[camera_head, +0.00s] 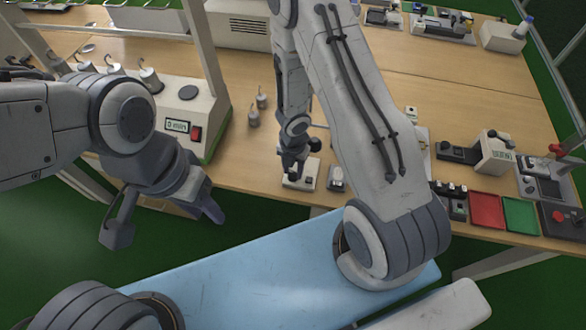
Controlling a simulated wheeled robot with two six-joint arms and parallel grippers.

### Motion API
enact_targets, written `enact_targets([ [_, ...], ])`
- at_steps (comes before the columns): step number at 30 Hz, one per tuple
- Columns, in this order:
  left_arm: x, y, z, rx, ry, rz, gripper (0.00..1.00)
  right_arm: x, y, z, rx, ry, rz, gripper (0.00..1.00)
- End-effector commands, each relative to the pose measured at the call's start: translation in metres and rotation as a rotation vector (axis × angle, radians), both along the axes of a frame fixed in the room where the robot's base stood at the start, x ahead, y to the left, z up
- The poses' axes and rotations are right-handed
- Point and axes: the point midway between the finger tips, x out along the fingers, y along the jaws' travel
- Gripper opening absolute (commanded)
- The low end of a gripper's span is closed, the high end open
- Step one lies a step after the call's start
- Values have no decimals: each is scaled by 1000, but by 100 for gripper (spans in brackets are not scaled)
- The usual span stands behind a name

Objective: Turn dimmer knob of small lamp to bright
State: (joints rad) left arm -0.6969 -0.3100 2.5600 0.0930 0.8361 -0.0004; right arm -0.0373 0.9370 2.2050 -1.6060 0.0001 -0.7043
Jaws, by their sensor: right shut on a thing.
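My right gripper (294,170) reaches down to a small pale box (306,183) near the front edge of the table. It is shut on a small part on top of this box, which appears to be the dimmer knob. The fingers hide the knob, so its angle cannot be told. A small grey and pale device (337,180) stands just right of the box. Which part is the lamp, and how bright it is, cannot be made out. My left gripper (165,217) is open and empty in front of the table at the left, away from the box.
A pale device with a display and red switch (190,118) stands left on the wooden table (255,165). Two small grey weights (257,108) stand between. Red (486,210) and green (521,215) trays lie right. My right arm hides part of the table's middle.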

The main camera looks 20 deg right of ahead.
Motion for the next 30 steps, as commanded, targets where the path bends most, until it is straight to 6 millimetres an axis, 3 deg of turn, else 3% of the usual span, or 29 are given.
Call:
enact_targets([
  [5, 0, 0, 0, 0, 0, 0, 40, 1, 0, 0, 1, -1, -1, 0],
  [6, 0, 0, 0, 0, 0, 0, 40, 1, 0, 0, 1, -1, -1, 44],
  [8, 0, 0, 0, 0, 0, 0, 40, 1, 0, 0, 1, -1, -1, 67],
  [9, 0, 0, 0, 0, 0, 0, 40, 1, 0, 0, 1, -1, -1, 70],
  [22, 0, 0, 5, 0, 0, 0, 40, 0, 0, 5, 1, -1, -2, 70],
  [30, 0, 0, 36, 0, 0, 1, 40, 0, 0, 36, 1, -1, -3, 70],
])
